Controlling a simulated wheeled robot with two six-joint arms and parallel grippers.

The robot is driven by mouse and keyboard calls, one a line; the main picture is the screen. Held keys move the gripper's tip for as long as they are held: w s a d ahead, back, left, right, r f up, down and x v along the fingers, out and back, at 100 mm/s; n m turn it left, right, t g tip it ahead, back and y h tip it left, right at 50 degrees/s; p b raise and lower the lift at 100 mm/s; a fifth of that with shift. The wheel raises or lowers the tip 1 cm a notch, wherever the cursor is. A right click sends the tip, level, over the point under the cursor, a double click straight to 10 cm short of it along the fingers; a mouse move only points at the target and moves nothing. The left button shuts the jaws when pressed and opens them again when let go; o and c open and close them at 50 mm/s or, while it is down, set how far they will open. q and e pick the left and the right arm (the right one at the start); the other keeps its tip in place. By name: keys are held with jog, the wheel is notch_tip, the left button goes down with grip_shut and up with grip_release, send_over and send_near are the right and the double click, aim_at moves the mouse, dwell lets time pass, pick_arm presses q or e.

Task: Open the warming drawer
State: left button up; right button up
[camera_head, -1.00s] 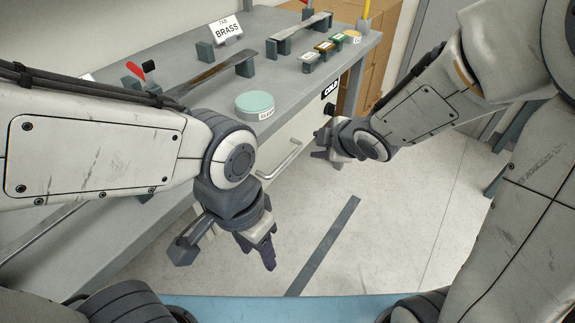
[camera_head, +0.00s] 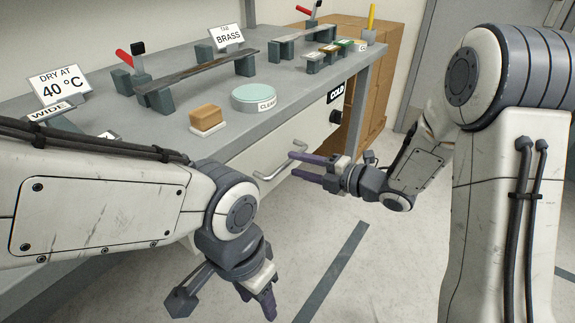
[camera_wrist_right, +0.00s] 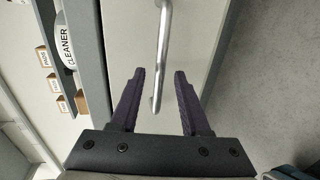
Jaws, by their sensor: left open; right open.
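The warming drawer (camera_head: 305,128) is a pale front under the bench top, with a silver bar handle (camera_head: 287,163). It looks shut. My right gripper (camera_head: 293,166) is open and points at the drawer front, close to the right end of the handle. In the right wrist view the handle (camera_wrist_right: 163,45) runs upright, its lower end between the two dark purple fingertips of the gripper (camera_wrist_right: 159,75); I cannot tell whether they touch. My left gripper (camera_head: 262,294) hangs open and empty, low in front of the bench. A "COLD" label (camera_head: 336,92) and dark knob (camera_head: 335,117) are right of the handle.
The grey bench top (camera_head: 175,140) holds a green cleaner disc (camera_head: 254,97), a brown block (camera_head: 206,117), metal strips on stands and several signs. Cardboard boxes (camera_head: 375,85) stand behind on the right. The floor before the drawer is clear apart from my arms.

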aim_at(288, 160)
jog(key=shift+x, duration=1.95)
grip_shut()
